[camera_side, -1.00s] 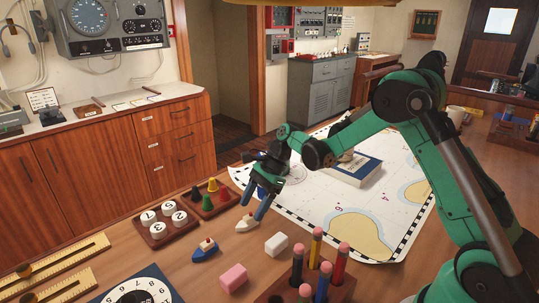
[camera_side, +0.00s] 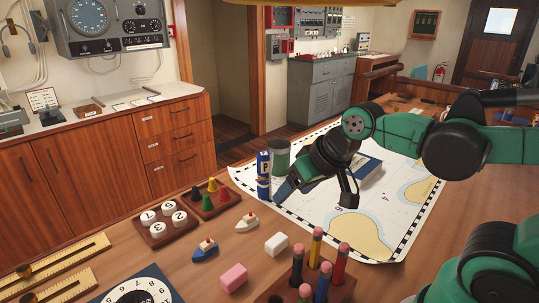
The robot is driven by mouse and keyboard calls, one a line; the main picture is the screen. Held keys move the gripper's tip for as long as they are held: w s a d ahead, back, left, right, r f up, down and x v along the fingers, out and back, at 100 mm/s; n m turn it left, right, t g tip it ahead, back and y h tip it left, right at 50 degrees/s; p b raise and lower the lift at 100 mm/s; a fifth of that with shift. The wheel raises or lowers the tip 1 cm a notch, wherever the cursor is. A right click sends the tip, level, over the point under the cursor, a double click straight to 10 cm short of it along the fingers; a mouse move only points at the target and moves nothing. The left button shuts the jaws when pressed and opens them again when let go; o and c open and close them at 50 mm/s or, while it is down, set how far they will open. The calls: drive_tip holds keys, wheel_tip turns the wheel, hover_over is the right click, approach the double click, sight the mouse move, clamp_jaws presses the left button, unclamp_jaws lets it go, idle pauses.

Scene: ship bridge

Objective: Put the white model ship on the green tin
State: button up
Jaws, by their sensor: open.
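The white model ship (camera_side: 247,222) sits upright on the wooden table, just in front of the chart's near left edge. The green tin (camera_side: 279,159) stands on the chart behind it, partly hidden by the blue can. My gripper (camera_side: 318,199) is open and empty over the chart. It is right of the white ship and apart from it, and in front and to the right of the green tin.
A blue can (camera_side: 264,177) marked P stands between ship and tin. A blue model ship (camera_side: 206,251), a white block (camera_side: 277,243) and a pink block (camera_side: 234,277) lie nearby. A pencil holder (camera_side: 297,287) stands at front. A blue book (camera_side: 367,172) lies behind my gripper.

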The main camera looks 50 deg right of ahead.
drive_tip(key=shift+o, duration=0.3)
drive_tip(key=shift+s+f+n+t, duration=0.2)
drive_tip(key=shift+s+n+t, duration=0.3)
drive_tip(key=shift+n, duration=0.5)
